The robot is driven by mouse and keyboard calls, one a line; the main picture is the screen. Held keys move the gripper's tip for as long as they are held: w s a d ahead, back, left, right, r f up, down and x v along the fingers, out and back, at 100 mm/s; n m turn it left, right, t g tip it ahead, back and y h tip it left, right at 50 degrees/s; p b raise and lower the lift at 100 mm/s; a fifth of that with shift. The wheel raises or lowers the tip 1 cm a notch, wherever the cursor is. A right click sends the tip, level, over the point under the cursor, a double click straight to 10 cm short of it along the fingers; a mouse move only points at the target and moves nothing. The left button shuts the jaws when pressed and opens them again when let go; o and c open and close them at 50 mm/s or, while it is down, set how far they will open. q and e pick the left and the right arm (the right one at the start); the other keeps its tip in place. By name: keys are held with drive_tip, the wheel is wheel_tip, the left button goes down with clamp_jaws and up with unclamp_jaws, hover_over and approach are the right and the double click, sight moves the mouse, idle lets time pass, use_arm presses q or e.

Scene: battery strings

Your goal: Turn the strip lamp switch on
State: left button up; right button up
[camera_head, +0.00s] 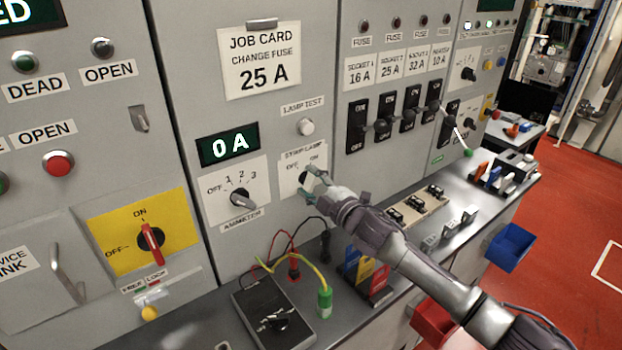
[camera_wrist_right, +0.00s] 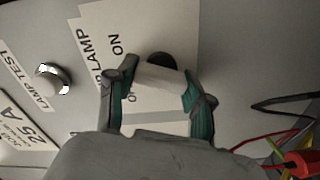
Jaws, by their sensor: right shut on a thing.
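The strip lamp switch (camera_head: 304,178) is on the grey panel, on a white plate (camera_head: 289,184) marked STRIP LAMP, OFF and ON. My right gripper (camera_head: 312,185) is at it and covers much of the knob in the head view. In the right wrist view the switch shows a pale handle (camera_wrist_right: 161,79) on a black round base (camera_wrist_right: 158,59). The green-padded fingers of my right gripper (camera_wrist_right: 159,92) are on either side of the handle, shut on it. Part of the plate's lettering is hidden, and I cannot tell which mark the handle points to. My left gripper is not in view.
The lamp test button (camera_head: 306,126) is above the switch, and the ammeter knob (camera_head: 242,197) is to its left. Below, the bench holds a black meter (camera_head: 272,312) with leads, coloured blocks and small parts. My right forearm passes over the bench.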

drive_tip(key=shift+m, duration=0.6)
drive_tip(key=o, duration=1.2)
drive_tip(key=shift+c, duration=0.2)
drive_tip(key=v, duration=1.2)
